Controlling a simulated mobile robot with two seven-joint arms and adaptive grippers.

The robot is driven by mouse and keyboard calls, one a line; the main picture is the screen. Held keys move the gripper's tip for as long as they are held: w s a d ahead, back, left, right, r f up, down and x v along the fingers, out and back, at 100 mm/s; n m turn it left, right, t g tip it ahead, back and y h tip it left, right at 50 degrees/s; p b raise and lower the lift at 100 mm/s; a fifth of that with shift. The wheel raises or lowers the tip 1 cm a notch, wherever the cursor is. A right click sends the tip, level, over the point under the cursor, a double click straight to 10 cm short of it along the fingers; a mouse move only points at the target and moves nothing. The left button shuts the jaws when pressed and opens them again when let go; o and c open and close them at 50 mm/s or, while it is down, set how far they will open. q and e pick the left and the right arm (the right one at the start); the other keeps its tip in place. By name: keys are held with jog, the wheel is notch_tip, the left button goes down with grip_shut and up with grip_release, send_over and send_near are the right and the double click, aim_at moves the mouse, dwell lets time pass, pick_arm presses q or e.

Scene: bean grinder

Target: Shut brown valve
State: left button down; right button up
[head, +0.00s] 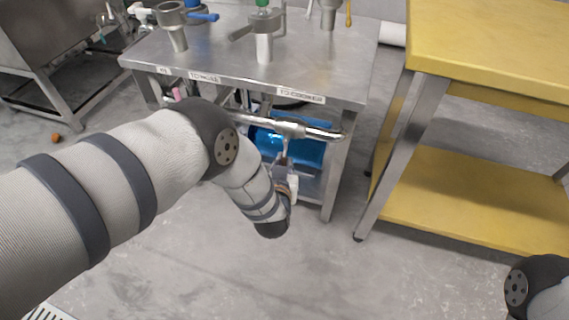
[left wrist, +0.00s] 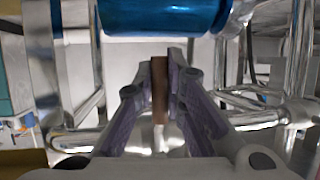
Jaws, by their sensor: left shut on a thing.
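The brown valve handle (left wrist: 158,92) shows in the left wrist view as a narrow upright brown strip between the fingers of my left gripper (left wrist: 166,68). The gripper is shut on it. In the head view my left gripper (head: 283,168) is below the metal table's right front edge, in front of the blue tank and under a shiny horizontal pipe (head: 290,129). The handle is mostly hidden there by the gripper and wrist. My right gripper is out of frame; only part of my right arm shows at the bottom right corner.
The blue tank (head: 312,150) sits under the labelled metal table (head: 330,70); it also fills the top of the left wrist view (left wrist: 165,14). Table legs and pipes surround the gripper closely. A yellow shelf unit (head: 480,190) stands at right. The front floor is clear.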

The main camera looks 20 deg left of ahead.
pick_arm(q)
jog(key=c, duration=1.6)
grip_release()
jog(key=shift+a, duration=0.1)
jog(key=shift+c, duration=0.2)
jog(key=v, duration=1.2)
jog(key=shift+r, duration=0.1)
